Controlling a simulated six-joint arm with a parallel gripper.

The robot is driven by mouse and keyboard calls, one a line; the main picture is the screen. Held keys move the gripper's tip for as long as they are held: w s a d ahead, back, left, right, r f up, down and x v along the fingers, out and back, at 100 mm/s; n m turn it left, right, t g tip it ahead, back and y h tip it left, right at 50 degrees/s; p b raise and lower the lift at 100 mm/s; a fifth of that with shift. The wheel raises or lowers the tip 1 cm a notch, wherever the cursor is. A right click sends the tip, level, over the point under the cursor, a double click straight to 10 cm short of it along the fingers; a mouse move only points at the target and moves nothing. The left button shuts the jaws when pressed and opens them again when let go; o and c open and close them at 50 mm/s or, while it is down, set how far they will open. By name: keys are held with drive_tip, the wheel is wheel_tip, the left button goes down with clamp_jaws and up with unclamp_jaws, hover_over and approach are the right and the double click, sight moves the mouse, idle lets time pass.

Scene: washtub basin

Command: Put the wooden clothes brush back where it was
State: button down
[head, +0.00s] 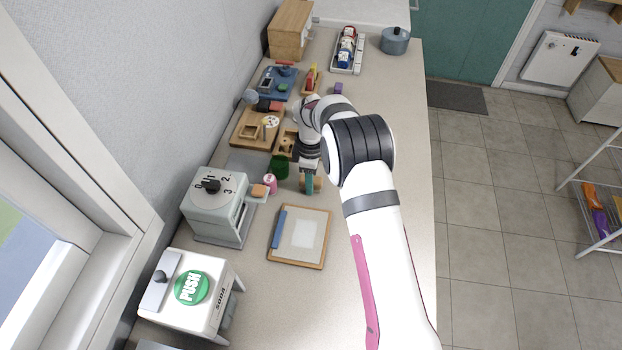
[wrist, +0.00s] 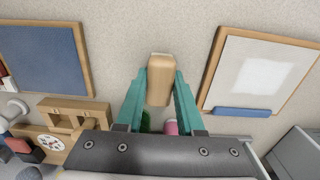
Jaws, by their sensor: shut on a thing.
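The wooden clothes brush (wrist: 159,85) is a pale tan, rounded block in the wrist view. My gripper (wrist: 161,78) is shut on it, with one teal finger on each long side. In the head view my gripper (head: 308,183) is low over the counter, and only a little tan of the brush shows beside the fingers. I cannot tell whether the brush touches the counter.
A wood-framed board (head: 299,240) with a white sheet and blue bar lies nearby. A pink can (head: 269,184) and green container (head: 280,168) stand left of my gripper. A grey dial machine (head: 214,205) and a push-button box (head: 190,290) line the wall side. A blue framed board (wrist: 45,58) lies opposite.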

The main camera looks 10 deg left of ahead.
drive_tip(key=shift+f, duration=0.1)
drive_tip(key=c, duration=0.5)
unclamp_jaws()
wheel_tip(320, 180, up, 12)
drive_tip(key=s+d+r+m, duration=0.6)
drive_tip(key=d+r, duration=0.1)
drive_tip(key=r, duration=0.1)
drive_tip(key=s+d+m, duration=0.3)
drive_tip(key=s+m, duration=0.3)
drive_tip(key=s, duration=0.3)
drive_tip(key=s+d+r+m+y, duration=0.1)
drive_tip(key=s+d+m, duration=0.2)
drive_tip(key=s, duration=0.6)
drive_tip(key=s+d+m, duration=0.3)
drive_tip(key=s+m, duration=0.5)
drive_tip(key=s, duration=0.2)
drive_tip(key=shift+s+d+r+m+y, duration=0.1)
drive_tip(key=shift+d+r+m+y, duration=0.1)
drive_tip(key=shift+m+y, duration=0.15)
